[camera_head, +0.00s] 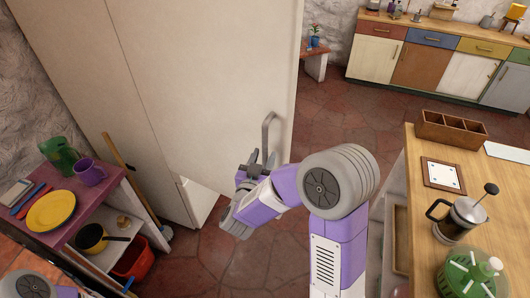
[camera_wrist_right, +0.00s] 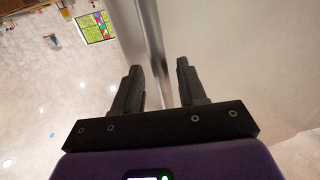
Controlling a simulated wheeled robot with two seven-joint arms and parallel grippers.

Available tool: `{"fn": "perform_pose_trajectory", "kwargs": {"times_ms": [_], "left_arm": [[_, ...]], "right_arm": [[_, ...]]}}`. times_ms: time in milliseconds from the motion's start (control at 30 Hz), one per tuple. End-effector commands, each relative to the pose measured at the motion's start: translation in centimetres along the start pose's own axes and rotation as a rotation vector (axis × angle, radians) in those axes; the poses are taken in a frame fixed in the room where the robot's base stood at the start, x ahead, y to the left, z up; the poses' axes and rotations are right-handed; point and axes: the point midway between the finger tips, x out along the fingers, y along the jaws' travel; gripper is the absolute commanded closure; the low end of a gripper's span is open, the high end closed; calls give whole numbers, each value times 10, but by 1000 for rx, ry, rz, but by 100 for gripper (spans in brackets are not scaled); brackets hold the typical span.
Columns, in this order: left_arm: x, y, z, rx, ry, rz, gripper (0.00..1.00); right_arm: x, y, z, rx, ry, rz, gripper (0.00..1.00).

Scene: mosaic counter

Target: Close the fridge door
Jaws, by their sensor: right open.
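The fridge door (camera_head: 225,80) is a tall, plain cream panel with a grey bar handle (camera_head: 267,130) near its right edge. It seems to stand ajar; a bright white patch shows at its lower left corner, and how wide the gap is I cannot tell. My right gripper (camera_head: 262,158) is at the lower end of the handle. In the right wrist view its open fingers (camera_wrist_right: 160,68) point along the door, and the metal handle (camera_wrist_right: 148,35) runs down between them. Whether they touch it is unclear. My left gripper is out of view; part of my left arm shows at bottom left.
A purple-topped shelf (camera_head: 112,190) with a yellow plate (camera_head: 52,211) and cups stands at left, a broom (camera_head: 125,165) beside it. A wooden counter (camera_head: 425,160) with a French press (camera_head: 460,217) is at right. The tiled floor (camera_head: 340,110) between is clear.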

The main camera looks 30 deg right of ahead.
Motion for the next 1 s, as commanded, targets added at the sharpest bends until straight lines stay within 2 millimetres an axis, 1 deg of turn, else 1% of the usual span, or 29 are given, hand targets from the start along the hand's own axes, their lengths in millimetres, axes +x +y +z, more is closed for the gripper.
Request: {"fn": "perform_pose_trajectory", "kwargs": {"times_ms": [33,100,200,467,500,767,1000], "left_arm": [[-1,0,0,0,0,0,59],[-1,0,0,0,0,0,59],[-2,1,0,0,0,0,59],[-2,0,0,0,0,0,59],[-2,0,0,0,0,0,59],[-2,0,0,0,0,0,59],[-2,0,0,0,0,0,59]], "right_arm": [[8,0,0,1,1,3,59],[15,0,0,0,-1,2,59],[21,0,0,0,0,0,59],[23,0,1,0,-1,-2,59],[23,0,1,0,-1,-2,60],[22,0,1,0,-1,-2,100],[22,-1,1,0,-1,-2,100]]}}
